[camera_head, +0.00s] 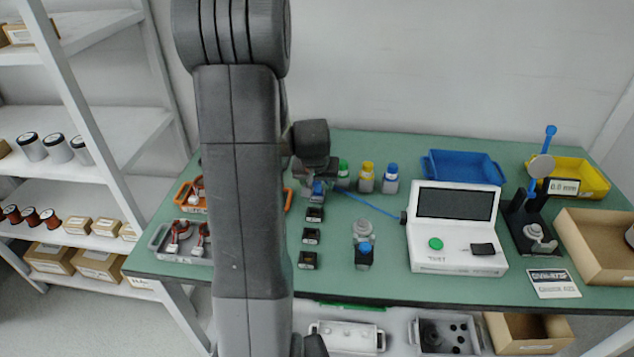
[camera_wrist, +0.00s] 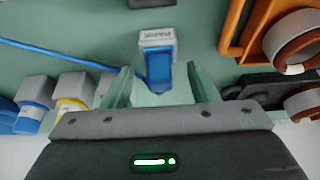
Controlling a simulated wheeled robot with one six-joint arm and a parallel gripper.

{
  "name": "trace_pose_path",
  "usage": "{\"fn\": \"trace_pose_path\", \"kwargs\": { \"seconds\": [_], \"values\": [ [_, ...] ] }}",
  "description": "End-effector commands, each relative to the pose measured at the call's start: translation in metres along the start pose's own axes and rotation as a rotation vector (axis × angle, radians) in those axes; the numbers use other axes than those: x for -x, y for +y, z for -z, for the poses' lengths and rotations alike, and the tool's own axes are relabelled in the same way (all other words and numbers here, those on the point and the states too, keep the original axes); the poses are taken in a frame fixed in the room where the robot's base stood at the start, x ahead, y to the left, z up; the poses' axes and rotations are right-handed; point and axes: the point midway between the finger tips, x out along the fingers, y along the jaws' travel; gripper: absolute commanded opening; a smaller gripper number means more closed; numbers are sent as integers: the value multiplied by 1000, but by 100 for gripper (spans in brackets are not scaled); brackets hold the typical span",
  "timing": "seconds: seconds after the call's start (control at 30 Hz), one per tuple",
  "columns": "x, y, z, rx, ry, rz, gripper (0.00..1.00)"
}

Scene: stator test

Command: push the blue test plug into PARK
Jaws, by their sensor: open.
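The blue test plug (camera_wrist: 158,72) lies between the tips of my open gripper (camera_wrist: 160,80) in the wrist view, with a gap on each side. It meets a grey socket block (camera_wrist: 157,39) whose small label is too blurred to read surely. I cannot tell how deep the plug sits. In the head view the blue plug (camera_head: 318,187) shows just below my gripper (camera_head: 317,177), at the far end of a row of dark sockets. Its blue cable (camera_head: 372,203) runs right to the white tester (camera_head: 457,262).
Several dark sockets (camera_head: 311,236) run toward the front edge. A grey stator on a stand (camera_head: 363,240) is right of them. Yellow-capped (camera_head: 365,178) and blue-capped bottles (camera_head: 390,180) stand behind. An orange tray (camera_wrist: 236,40) lies right in the wrist view.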

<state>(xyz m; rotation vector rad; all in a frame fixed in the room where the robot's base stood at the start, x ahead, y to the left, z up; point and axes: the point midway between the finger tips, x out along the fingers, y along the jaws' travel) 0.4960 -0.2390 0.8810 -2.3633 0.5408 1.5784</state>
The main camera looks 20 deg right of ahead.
Motion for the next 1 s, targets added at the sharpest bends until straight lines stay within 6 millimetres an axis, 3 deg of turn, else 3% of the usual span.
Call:
{"fn": "trace_pose_path", "kwargs": {
  "seconds": [0.27, 0.8, 1.0],
  "values": [
    [12, 0, 1, 0, 2, 0, 53],
    [109, 0, 1, 1, 4, 0, 53],
    [132, 0, 1, 0, 2, 0, 53]
  ]
}}
